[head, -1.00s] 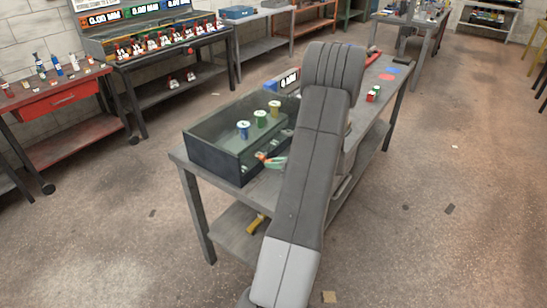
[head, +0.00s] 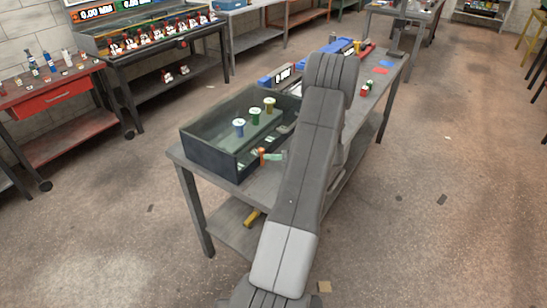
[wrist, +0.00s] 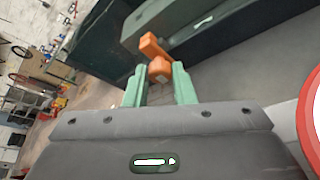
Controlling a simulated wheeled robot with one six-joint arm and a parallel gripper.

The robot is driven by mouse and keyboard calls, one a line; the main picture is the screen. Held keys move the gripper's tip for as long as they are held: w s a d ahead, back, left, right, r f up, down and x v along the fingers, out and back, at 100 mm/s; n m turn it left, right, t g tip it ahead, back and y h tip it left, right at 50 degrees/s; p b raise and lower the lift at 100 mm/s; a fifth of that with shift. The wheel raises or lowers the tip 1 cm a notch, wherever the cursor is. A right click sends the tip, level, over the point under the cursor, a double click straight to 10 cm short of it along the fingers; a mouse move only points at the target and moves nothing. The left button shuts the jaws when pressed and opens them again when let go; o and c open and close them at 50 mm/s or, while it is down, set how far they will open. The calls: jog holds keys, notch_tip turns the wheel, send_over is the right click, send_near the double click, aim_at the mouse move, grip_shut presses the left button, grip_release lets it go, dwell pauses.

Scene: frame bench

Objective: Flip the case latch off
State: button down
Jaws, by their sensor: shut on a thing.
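The case (head: 205,158) is a dark box with several spools inside, on the near end of the grey bench. Its orange latch (head: 262,154) is on the side wall facing my arm. In the wrist view the latch (wrist: 158,64) has a lever slanting up and left from a rounded base. My gripper (head: 270,156) has pale green fingers beside the case wall. In the wrist view the fingers (wrist: 159,72) are on either side of the latch base, shut on it. My arm hides part of the case's right end.
A red table (head: 60,95) stands at the left. The floor at right is mostly clear.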

jog(key=c, duration=1.2)
grip_release()
jog(key=shift+d, duration=0.15)
jog(key=b+v, duration=0.3)
jog(key=v, duration=1)
jog(key=shift+d+r, duration=0.15)
jog(key=shift+d, duration=0.15)
jog(key=shift+s+a, duration=0.1)
jog(key=shift+a, duration=0.05)
jog(key=p+x, duration=0.3)
jog(key=x, duration=1)
jog(key=shift+a+f, duration=0.2)
jog(key=shift+a, duration=0.1)
